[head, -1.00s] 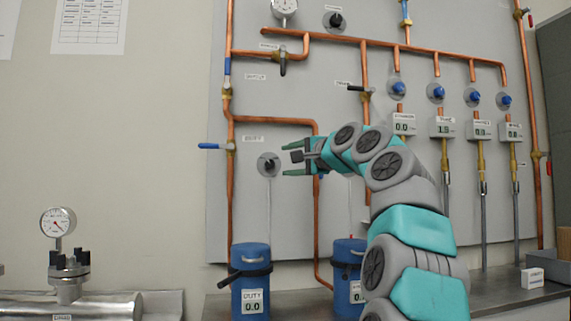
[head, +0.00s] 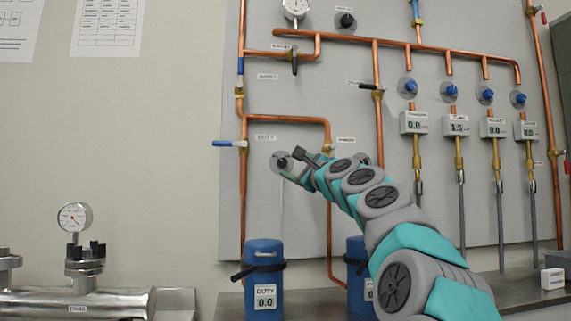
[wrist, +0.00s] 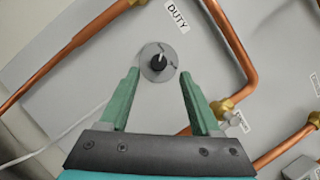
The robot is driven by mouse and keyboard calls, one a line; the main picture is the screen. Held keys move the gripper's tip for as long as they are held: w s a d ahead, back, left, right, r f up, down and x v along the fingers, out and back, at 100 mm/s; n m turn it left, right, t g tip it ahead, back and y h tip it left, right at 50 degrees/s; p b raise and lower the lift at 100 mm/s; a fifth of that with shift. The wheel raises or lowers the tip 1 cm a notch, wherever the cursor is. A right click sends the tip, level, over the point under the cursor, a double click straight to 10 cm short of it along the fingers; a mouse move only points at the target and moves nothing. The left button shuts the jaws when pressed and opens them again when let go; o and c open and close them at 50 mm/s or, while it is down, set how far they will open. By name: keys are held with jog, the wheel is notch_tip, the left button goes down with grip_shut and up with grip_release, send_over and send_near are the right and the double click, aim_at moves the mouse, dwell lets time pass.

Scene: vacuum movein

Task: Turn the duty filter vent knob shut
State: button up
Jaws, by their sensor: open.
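The duty vent knob is a small black knob (wrist: 159,62) with a white pointer line, on a round grey plate (wrist: 150,72) on the panel. In the wrist view it lies below the DUTY label (wrist: 177,16) and ahead of my fingers, roughly midway between them. In the head view the knob (head: 282,162) shows at the left end of my arm. My gripper (wrist: 160,88) is open and empty, its two green fingers pointing at the panel on either side of the plate's lower edge. I cannot tell how far the fingertips are from the panel.
Copper pipes (head: 328,215) run close to the right of the knob, with a blue-handled valve (head: 228,143) to the left. The blue DUTY canister (head: 263,250) stands below on the bench. More blue knobs (head: 450,91) line the panel at right.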

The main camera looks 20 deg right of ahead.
aim_at(283, 162)
jog(key=p+x, duration=0.1)
jog(key=x, duration=0.3)
jog(key=shift+w, duration=0.75)
grip_shut()
jog(key=shift+r, duration=0.15)
